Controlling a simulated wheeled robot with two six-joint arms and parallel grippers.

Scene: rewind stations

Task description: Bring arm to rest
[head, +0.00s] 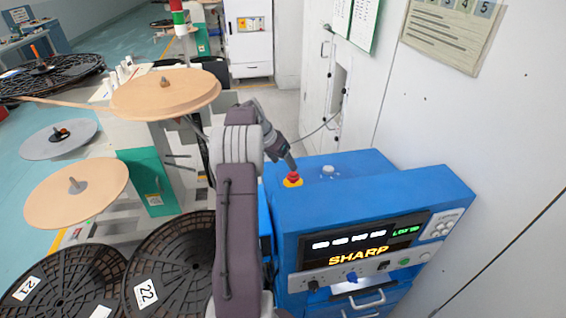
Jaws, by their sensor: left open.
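My left arm rises from the bottom middle of the head view and bends to the right at its top. My left gripper (290,163) points down, just above and behind the red button (292,176) on the blue cabinet (370,195). Its small fingers are hard to make out, and I cannot tell whether they touch the button. I see nothing held in it. My right gripper is not in view.
The blue cabinet carries a lit SHARP panel (358,256) and knobs. Black reels (170,262) and tan discs (75,193) stand at left. A white wall (500,130) closes off the right. Blue-green floor (130,45) is open at the back left.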

